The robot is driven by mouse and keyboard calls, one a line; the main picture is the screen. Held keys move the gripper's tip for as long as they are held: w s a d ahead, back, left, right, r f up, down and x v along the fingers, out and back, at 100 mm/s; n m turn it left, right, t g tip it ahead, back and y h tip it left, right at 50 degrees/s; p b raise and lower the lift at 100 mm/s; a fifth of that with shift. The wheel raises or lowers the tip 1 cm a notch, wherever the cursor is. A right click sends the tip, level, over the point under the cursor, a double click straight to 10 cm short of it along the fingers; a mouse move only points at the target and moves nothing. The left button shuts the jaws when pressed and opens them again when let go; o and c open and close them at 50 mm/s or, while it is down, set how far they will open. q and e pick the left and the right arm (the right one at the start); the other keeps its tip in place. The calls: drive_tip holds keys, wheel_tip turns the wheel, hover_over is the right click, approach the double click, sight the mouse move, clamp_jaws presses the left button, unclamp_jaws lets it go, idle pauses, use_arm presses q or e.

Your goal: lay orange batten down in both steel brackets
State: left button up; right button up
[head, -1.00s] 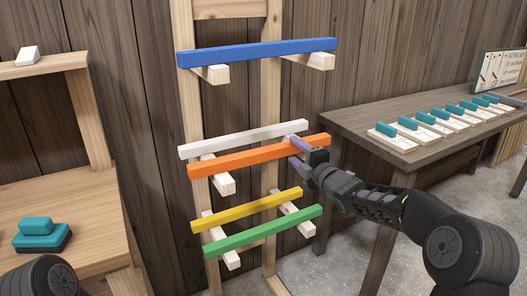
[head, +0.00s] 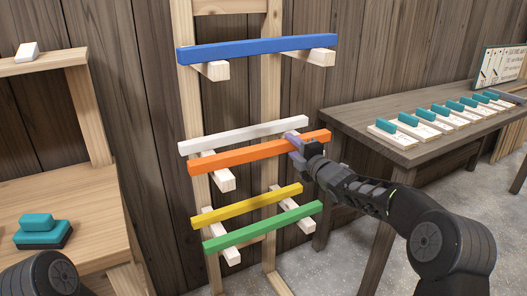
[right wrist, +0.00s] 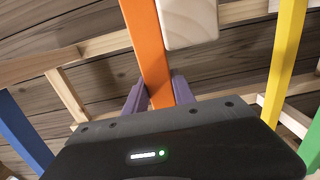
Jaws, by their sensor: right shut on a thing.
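The orange batten (head: 245,155) lies across the middle pair of pale wooden pegs on the rack, in front of a white batten (head: 240,135). My right gripper (head: 297,145) is shut on the orange batten near its right end. In the right wrist view the orange batten (right wrist: 146,50) runs up from between the purple fingers (right wrist: 158,98), beside a pale peg end (right wrist: 188,22). My left gripper is not in view; a dark part of my left arm shows at the lower left. I cannot make out any steel brackets.
A blue batten (head: 255,48) rests on the upper pegs; yellow (head: 245,207) and green (head: 262,227) battens rest on the lower ones. A table (head: 340,120) at right bears several teal-handled blocks. A wooden bench (head: 70,200) with a teal block (head: 42,235) stands at left.

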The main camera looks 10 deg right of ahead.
clamp_jaws()
drive_tip(key=shift+r, duration=0.15)
drive_tip(key=shift+r+p, duration=0.8)
drive_tip(key=shift+r, duration=0.85)
drive_tip(key=b+v, duration=0.6)
drive_tip(key=v, duration=0.8)
drive_tip(key=shift+b, duration=0.35)
drive_tip(key=shift+r, duration=0.1)
